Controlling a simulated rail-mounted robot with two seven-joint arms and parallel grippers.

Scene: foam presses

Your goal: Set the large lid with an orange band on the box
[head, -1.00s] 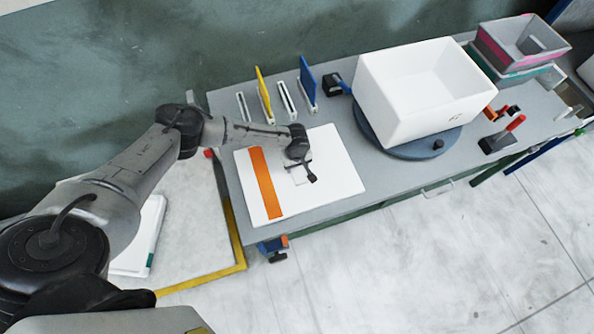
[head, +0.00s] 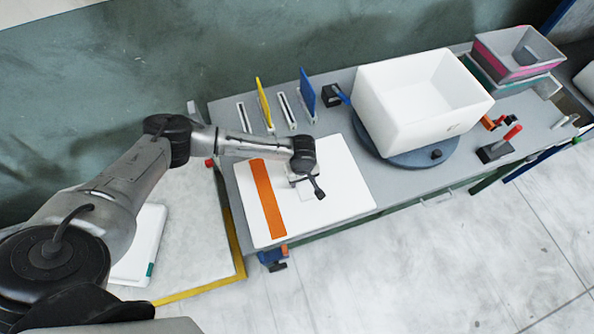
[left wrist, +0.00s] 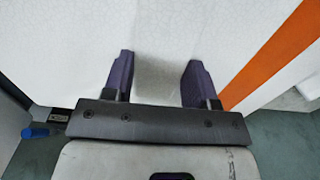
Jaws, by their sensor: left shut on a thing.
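The large white lid (head: 340,190) has an orange band (head: 267,200) along its left side. It is flat and looks slightly raised over the left part of the bench. My left gripper (head: 307,186) is over its middle, shut on a pale raised grip. In the left wrist view, the two dark fingers (left wrist: 160,78) stand either side of that grip, with the orange band (left wrist: 282,58) at right. The white box (head: 430,125) is open and empty, on a round blue-grey turntable (head: 402,160) right of the lid. My right gripper is out of view.
Upright yellow (head: 265,103) and blue (head: 307,97) panels stand in slots behind the lid. A red-handled clamp (head: 500,148) is right of the turntable. Stacked bins (head: 518,70) fill the far right. Another white lid (head: 140,245) lies on a yellow-edged surface at left.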

